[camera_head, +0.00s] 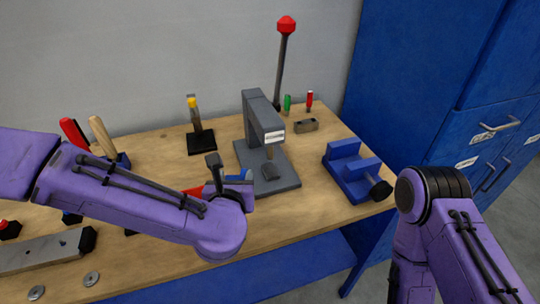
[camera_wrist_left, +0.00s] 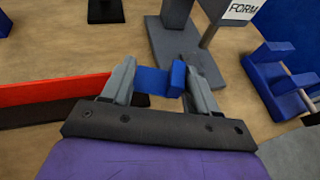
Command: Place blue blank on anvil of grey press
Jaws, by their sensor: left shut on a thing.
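My left gripper (camera_head: 240,180) is partly hidden by its own wrist in the head view. In the left wrist view its fingers (camera_wrist_left: 158,80) are shut on the blue blank (camera_wrist_left: 153,81). A bit of the blue blank (camera_head: 241,175) shows in the head view, just left of the press base. The grey press (camera_head: 258,112) stands upright with a red-knobbed lever. A dark rounded block, apparently its anvil (camera_head: 270,172), sits on the base below the ram. The press base also shows ahead of the fingers in the left wrist view (camera_wrist_left: 172,42). My right arm is at the right; its gripper is out of view.
A blue vise (camera_head: 345,170) stands right of the press. A red bar (camera_wrist_left: 50,90) lies left of my left gripper. A black stand with a yellow part (camera_head: 201,140) is behind it. A small grey block (camera_head: 306,126) and green and red tools stand at the back.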

